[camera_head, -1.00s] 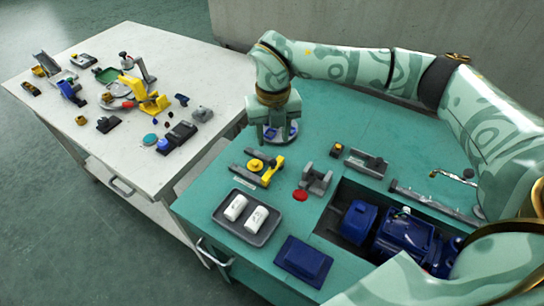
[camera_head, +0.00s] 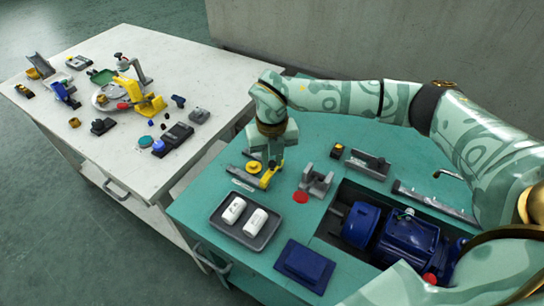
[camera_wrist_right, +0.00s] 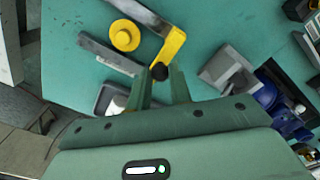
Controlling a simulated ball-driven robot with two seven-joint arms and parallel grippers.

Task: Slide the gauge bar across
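The gauge fixture has grey rails (camera_wrist_right: 112,54) on the green bench, with a round yellow disc (camera_wrist_right: 125,35) between them. A flat yellow bar (camera_wrist_right: 172,46), which I take as the gauge bar, lies at the rails' right end and carries a black knob (camera_wrist_right: 160,72). In the head view the yellow bar (camera_head: 268,178) shows just below my right gripper (camera_head: 271,163). In the right wrist view my right gripper (camera_wrist_right: 162,76) points down with its fingers apart, and the knob shows between the fingertips. I cannot tell whether they touch it. My left gripper is out of view.
A grey tray (camera_head: 217,222) with two white cylinders stands in front of the fixture. A grey bracket (camera_head: 316,181) and a red disc (camera_head: 300,197) lie to its right. A blue pump (camera_head: 405,240) sits in a recess. A white table (camera_head: 110,165) stands left.

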